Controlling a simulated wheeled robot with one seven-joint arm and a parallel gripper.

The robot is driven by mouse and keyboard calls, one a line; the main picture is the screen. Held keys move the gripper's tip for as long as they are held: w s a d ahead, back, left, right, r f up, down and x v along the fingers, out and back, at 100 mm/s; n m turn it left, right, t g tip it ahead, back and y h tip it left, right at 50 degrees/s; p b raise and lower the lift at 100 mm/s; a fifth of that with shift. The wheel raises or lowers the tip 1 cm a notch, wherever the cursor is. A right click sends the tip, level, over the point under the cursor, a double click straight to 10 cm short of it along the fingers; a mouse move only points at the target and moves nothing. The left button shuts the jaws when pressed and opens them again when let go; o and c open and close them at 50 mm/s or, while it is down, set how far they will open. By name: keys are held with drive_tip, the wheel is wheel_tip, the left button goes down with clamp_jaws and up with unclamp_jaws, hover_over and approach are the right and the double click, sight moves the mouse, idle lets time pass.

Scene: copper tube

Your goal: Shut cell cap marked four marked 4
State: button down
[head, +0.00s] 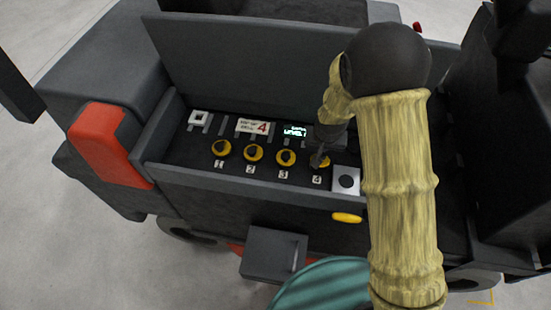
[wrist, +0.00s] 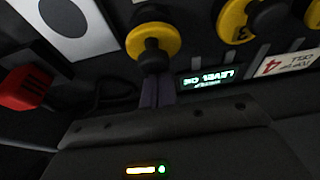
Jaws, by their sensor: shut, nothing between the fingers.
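Cap four (head: 325,163) is a yellow ring with a black centre, above the printed 4 at the right end of a row of caps. My arm partly covers it in the head view. In the wrist view cap four (wrist: 153,40) shows its yellow ring and black knob. My gripper (head: 318,158) is shut and empty, right at this cap. In the wrist view the tips of my gripper (wrist: 155,88) point at the black knob; I cannot tell whether they touch it. Whether the cap is fully shut is not clear.
Similar caps one (head: 221,149), two (head: 253,153) and three (head: 285,158) stand to the left. A lit display (head: 295,131) and a label with a red 4 (head: 252,127) sit behind. A white plate with a black disc (head: 346,180) is to the right. Raised tray walls surround the row.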

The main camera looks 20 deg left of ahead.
drive_tip(key=shift+s+d, duration=0.25)
drive_tip(key=shift+s, duration=0.8)
drive_tip(key=shift+s+d+f, duration=0.1)
drive_tip(key=shift+s+f, duration=0.15)
drive_tip(key=shift+s, duration=0.05)
drive_tip(key=shift+r, duration=0.1)
drive_tip(key=shift+w+r+p, duration=0.15)
drive_tip(key=shift+r+p, duration=0.35)
drive_tip(key=shift+r, duration=0.35)
drive_tip(key=shift+p+v, duration=0.6)
drive_tip(key=shift+v, duration=0.55)
drive_tip(key=shift+w+r+p, duration=0.25)
drive_tip(key=shift+r+p, duration=0.3)
drive_tip(key=shift+r, duration=0.15)
drive_tip(key=shift+r+p, duration=1)
drive_tip(key=shift+r, duration=0.55)
